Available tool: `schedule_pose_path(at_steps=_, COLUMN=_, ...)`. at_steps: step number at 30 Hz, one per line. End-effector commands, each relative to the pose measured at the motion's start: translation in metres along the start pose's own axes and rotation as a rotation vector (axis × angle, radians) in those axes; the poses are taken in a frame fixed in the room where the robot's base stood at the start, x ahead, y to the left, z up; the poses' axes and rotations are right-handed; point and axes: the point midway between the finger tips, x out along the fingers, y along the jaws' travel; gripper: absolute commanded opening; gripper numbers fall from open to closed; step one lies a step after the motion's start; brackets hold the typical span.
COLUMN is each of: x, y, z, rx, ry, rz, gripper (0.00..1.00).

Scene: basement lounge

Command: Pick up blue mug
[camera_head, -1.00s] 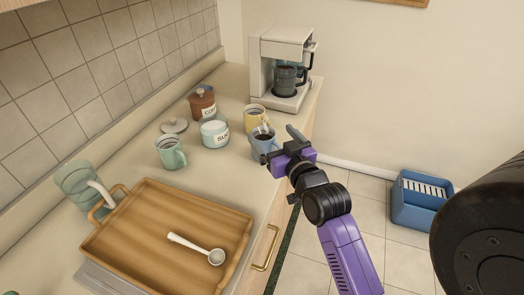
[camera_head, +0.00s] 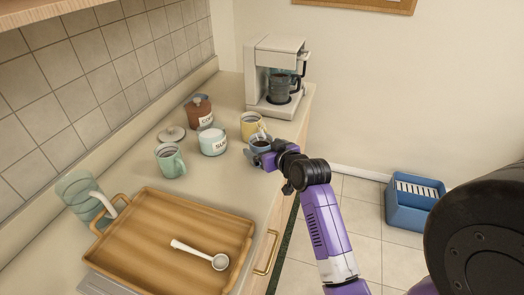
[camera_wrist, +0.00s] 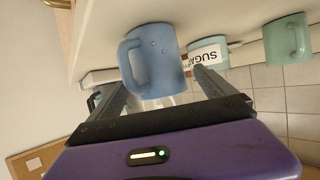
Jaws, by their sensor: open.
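The blue mug (camera_head: 256,152) stands near the counter's right edge in the head view, partly hidden by my gripper (camera_head: 266,157). In the wrist view the mug (camera_wrist: 153,62) appears large, its handle to the left. My open gripper (camera_wrist: 158,82) has one finger on each side of the mug's lower part in that picture. A gap shows beside the right finger; I cannot tell whether the left finger touches the handle side.
A yellow mug (camera_head: 250,126) stands just behind the blue mug. A sugar jar (camera_head: 213,142) and a green mug (camera_head: 170,160) are to the left. A coffee maker (camera_head: 276,78) stands at the back. A wooden tray (camera_head: 150,205) with a white ladle (camera_head: 200,254) fills the front.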

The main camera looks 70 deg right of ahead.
Motion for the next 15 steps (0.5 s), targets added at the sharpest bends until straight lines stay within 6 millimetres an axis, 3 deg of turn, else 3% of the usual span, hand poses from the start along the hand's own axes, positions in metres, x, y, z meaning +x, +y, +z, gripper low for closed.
schedule_pose_path(at_steps=6, x=0.023, y=0.001, z=-0.001, rx=-0.001, ry=0.0, rz=0.0, gripper=0.94)
schedule_pose_path(at_steps=14, x=0.025, y=0.001, z=0.0, rx=-0.001, ry=0.0, rz=0.001, gripper=0.94)
schedule_pose_path(at_steps=15, x=0.025, y=0.001, z=0.0, rx=-0.001, ry=0.0, rz=0.0, gripper=0.88)
